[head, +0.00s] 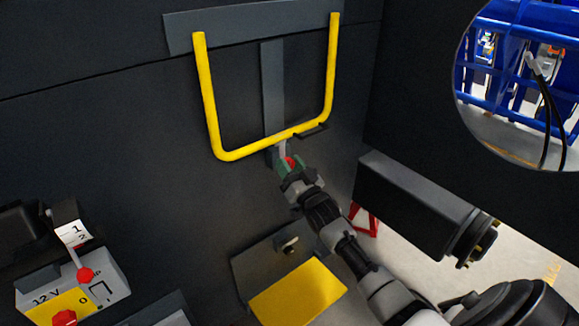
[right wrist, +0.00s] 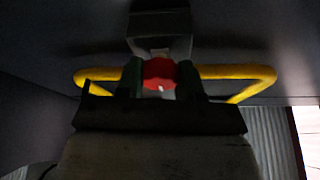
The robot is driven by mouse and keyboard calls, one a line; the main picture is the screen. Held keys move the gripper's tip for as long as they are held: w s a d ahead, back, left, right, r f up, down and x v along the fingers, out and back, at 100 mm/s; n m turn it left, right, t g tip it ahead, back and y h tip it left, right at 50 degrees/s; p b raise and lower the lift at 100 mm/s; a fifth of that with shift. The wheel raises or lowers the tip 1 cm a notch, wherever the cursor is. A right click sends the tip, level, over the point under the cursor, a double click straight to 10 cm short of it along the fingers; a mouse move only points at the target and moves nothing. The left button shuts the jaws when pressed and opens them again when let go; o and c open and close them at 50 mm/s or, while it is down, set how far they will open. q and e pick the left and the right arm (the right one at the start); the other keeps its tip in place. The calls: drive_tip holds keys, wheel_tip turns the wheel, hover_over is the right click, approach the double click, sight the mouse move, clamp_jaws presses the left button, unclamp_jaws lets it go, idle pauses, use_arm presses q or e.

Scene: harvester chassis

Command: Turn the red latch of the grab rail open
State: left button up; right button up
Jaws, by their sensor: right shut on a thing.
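The yellow U-shaped grab rail (head: 208,95) hangs on a dark wall from a grey plate, with its closed end at the bottom. The red latch (head: 290,162) is just below the rail's bottom bar, at the lower end of a grey upright strip. My right gripper (head: 288,166) reaches up to it from the lower right and is shut on it. In the right wrist view the red latch (right wrist: 160,73) sits between my two green fingertips, with the yellow rail (right wrist: 235,71) behind. The fingers hide part of the latch. My left gripper is not in view.
A switch box (head: 95,275) marked "12 V", with red knobs, is at the lower left. A dark box beam (head: 415,200) juts out to the right. A round opening at the upper right shows blue racks (head: 490,70).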

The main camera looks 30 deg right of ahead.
drive_tip(key=n+y+b, duration=0.1)
drive_tip(key=n, duration=0.2)
drive_tip(key=n+y+b, duration=0.1)
drive_tip(key=n, duration=0.1)
drive_tip(key=shift+f+n+y+b, duration=0.15)
drive_tip(key=shift+n+y+b, duration=0.2)
drive_tip(key=shift+n+y, duration=0.05)
drive_tip(key=n+y+b, duration=0.1)
drive_tip(key=n, duration=0.2)
drive_tip(key=n+g+y+b, duration=0.1)
drive_tip(key=n+y, duration=0.1)
drive_tip(key=n, duration=0.1)
drive_tip(key=shift+n, duration=0.3)
drive_tip(key=n+g+y, duration=0.1)
drive_tip(key=n, duration=0.2)
drive_tip(key=n+g+y, duration=0.1)
drive_tip(key=n, duration=0.1)
drive_tip(key=shift+n, duration=0.4)
drive_tip(key=shift+n+g+y, duration=0.3)
drive_tip(key=shift+n+g, duration=0.8)
drive_tip(key=shift+n, duration=1.4)
drive_tip(key=o, duration=0.9)
drive_tip(key=shift+o, duration=0.2)
